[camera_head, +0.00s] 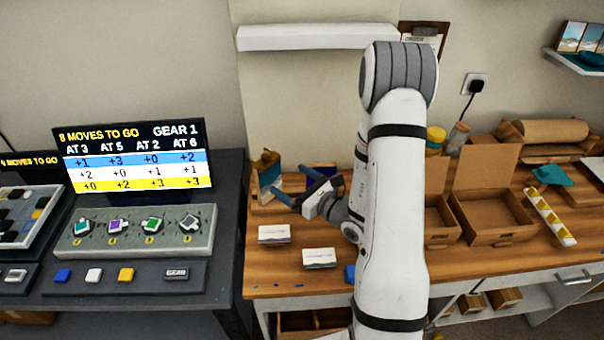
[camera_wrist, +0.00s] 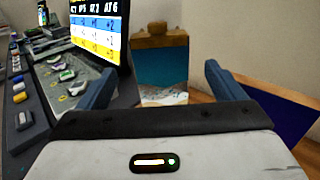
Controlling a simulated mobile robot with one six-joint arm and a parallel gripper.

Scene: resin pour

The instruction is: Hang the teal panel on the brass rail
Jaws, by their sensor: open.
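The teal panel (camera_head: 268,178) stands upright near the left back of the wooden bench. In the wrist view the teal panel (camera_wrist: 163,75) has a wood-coloured top edge, a teal field and a pale foamy band below. My gripper (camera_head: 288,183) is open and empty, with its blue fingers pointing toward the panel. In the wrist view the panel appears between the fingers of my gripper (camera_wrist: 157,75) but beyond them; no contact is visible. I cannot make out a brass rail in either view.
A dark blue panel (camera_head: 322,170) stands behind my gripper. Two small card stacks (camera_head: 274,234) (camera_head: 319,258) lie in front. Open cardboard boxes (camera_head: 490,212) stand right of my arm. A dark console table with a screen (camera_head: 133,155) is on the left. A white shelf (camera_head: 316,37) hangs above.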

